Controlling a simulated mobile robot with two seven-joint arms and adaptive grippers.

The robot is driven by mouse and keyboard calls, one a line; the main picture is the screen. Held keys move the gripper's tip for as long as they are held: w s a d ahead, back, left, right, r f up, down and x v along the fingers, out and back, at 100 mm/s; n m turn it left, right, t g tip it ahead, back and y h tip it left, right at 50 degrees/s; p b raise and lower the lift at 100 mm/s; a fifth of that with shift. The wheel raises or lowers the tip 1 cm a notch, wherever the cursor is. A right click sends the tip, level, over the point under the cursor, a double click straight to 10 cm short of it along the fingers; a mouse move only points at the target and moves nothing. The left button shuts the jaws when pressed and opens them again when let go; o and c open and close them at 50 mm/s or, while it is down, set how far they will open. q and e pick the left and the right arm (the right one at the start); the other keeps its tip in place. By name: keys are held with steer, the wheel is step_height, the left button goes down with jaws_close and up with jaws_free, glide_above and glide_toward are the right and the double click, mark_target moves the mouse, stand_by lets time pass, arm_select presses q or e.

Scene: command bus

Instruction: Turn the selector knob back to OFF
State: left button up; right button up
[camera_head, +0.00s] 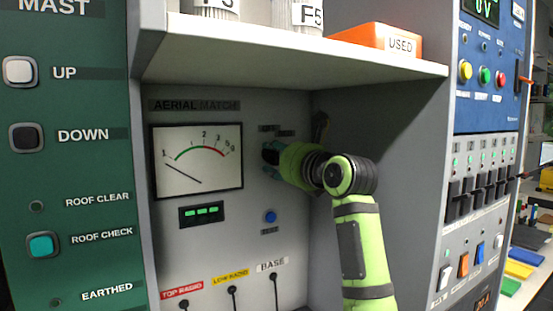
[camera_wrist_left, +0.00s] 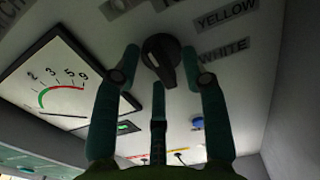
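The black selector knob (camera_wrist_left: 160,58) shows in the left wrist view on the grey panel, its narrow grip pointing down and slightly right. Labels YELLOW (camera_wrist_left: 226,13) and WHITE (camera_wrist_left: 223,50) are to its right; another label at the top left is cut off. My left gripper (camera_wrist_left: 159,62) has its green fingers spread on either side of the knob, with a gap visible at least on the left. A third finger is below it. In the head view the left gripper (camera_head: 270,156) is at the panel and hides the knob. My right gripper is not visible.
The AERIAL MATCH meter (camera_head: 197,161) is left of the gripper, with a blue button (camera_head: 270,217) below. A shelf (camera_head: 290,48) overhangs the recess and carries an orange USED box (camera_head: 378,39). A side wall (camera_head: 380,140) bounds the right.

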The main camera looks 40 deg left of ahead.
arm_select(q)
steer(key=v, duration=1.2)
steer(key=shift+d, duration=0.1)
stand_by(0.4)
